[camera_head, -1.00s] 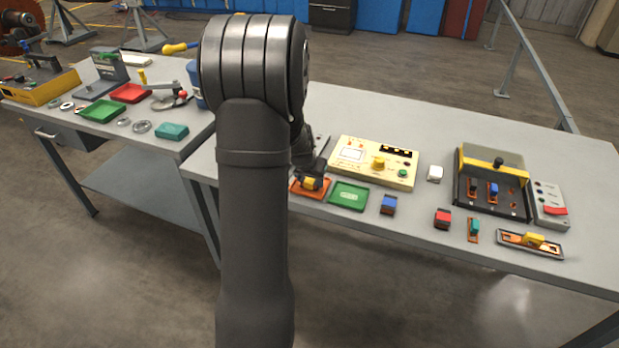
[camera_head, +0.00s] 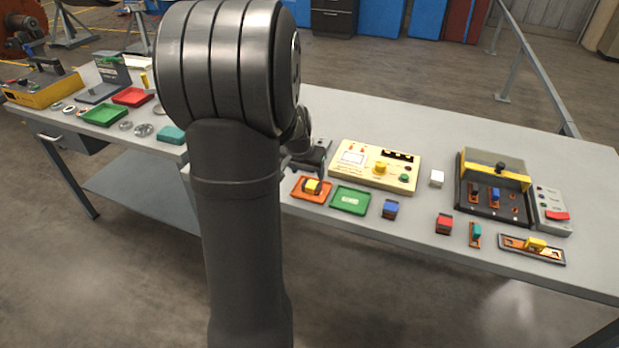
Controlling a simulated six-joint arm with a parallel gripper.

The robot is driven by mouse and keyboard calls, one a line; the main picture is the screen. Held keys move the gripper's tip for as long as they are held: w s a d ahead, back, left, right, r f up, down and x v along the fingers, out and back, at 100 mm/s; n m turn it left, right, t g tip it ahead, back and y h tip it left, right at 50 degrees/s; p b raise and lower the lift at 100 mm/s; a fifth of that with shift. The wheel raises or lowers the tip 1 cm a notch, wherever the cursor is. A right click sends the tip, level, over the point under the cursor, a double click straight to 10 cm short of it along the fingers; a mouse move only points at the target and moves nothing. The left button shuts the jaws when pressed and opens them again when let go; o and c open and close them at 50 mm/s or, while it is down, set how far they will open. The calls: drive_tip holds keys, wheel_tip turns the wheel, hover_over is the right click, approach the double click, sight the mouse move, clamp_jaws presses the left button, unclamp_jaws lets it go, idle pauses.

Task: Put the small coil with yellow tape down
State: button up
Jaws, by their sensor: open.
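The small coil with yellow tape (camera_head: 312,186) rests in the orange tray (camera_head: 300,194) near the front edge of the right-hand bench. My gripper (camera_head: 322,168) is open and empty, behind and above the tray, apart from the coil. My own arm hides part of the bench to the left of the tray.
A green tray (camera_head: 351,200) sits right beside the orange one. A cream tester box (camera_head: 375,166) stands behind them. Blue (camera_head: 390,209), red (camera_head: 444,224) and teal (camera_head: 476,234) coils lie to the right. A yellow-topped fixture (camera_head: 495,185) stands farther right.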

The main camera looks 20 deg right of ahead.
sight(312, 183)
drive_tip(key=shift+v, duration=2.15)
drive_tip(key=x, duration=1.2)
drive_tip(key=shift+f, duration=0.2)
drive_tip(key=shift+r, duration=1.15)
